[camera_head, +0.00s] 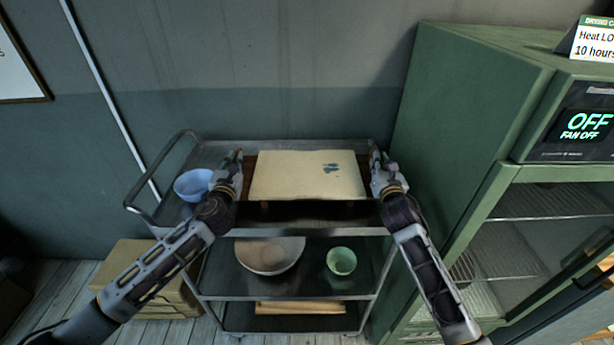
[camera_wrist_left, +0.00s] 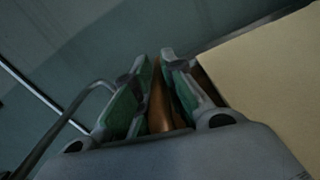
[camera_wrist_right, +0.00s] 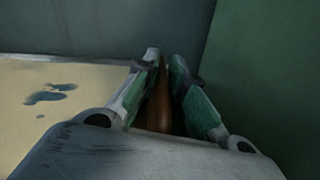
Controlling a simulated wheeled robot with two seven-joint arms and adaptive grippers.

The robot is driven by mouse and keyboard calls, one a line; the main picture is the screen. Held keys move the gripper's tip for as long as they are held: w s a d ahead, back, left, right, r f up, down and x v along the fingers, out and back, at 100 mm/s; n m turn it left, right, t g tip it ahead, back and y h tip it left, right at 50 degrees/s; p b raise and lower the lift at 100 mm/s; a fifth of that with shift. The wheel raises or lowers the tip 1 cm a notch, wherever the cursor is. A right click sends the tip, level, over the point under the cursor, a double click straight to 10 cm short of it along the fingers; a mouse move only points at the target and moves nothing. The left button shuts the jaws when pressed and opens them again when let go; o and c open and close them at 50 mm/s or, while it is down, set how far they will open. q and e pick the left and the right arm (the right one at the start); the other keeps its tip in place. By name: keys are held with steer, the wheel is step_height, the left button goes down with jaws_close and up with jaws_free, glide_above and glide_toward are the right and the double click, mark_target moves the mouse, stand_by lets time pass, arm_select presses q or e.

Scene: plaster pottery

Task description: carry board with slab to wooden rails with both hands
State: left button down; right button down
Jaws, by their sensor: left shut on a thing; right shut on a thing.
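A cream slab (camera_head: 295,178) with blue-grey marks lies flat on a brown wooden board (camera_head: 249,166) at the cart's top. The slab also shows in the left wrist view (camera_wrist_left: 270,80) and right wrist view (camera_wrist_right: 40,110). My left gripper (camera_head: 235,160) is shut on the board's left end (camera_wrist_left: 158,108). My right gripper (camera_head: 378,158) is shut on its right end (camera_wrist_right: 159,108). The board looks level, with a dark shadow below its front edge. Small wooden ends (camera_head: 265,204) show under that edge; I cannot tell whether they are the rails.
A metal cart (camera_head: 222,150) holds a blue bowl (camera_head: 193,186) at the top left. Its lower shelf holds a large bowl (camera_head: 268,258) and a green bowl (camera_head: 341,262). A green drying cabinet (camera_head: 455,120) stands close on the right. A wooden box (camera_head: 135,270) is at lower left.

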steer(key=shift+f, duration=0.1)
arm_select(q)
steer(key=shift+w+r, duration=0.1)
steer(key=shift+r, duration=0.2)
arm_select(e)
steer(key=shift+w+r, duration=0.1)
steer(key=shift+r, duration=0.1)
